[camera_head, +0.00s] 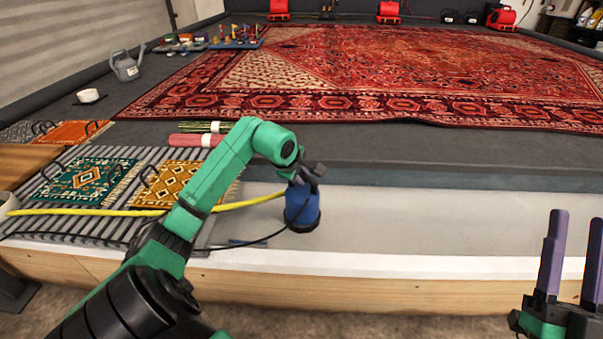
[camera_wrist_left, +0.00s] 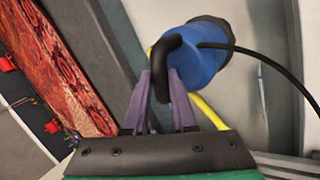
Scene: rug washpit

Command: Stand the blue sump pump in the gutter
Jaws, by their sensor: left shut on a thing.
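The blue sump pump (camera_head: 302,208) has a dark base and a black handle, and it looks roughly upright in the head view. It is over the pale gutter (camera_head: 400,222); I cannot tell whether its base touches the floor. My left gripper (camera_head: 306,172) is above the pump, shut on its black handle (camera_wrist_left: 168,58), with the blue body (camera_wrist_left: 205,62) beyond the purple fingers in the left wrist view. My right gripper (camera_head: 575,255) is at the lower right, fingers apart and empty.
A yellow hose (camera_head: 95,212) and a black cable run left from the pump across a ribbed grate (camera_head: 120,230) carrying small rugs. A large red rug (camera_head: 400,80) lies beyond the gutter. The gutter right of the pump is clear. A wooden edge (camera_head: 350,285) runs along the front.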

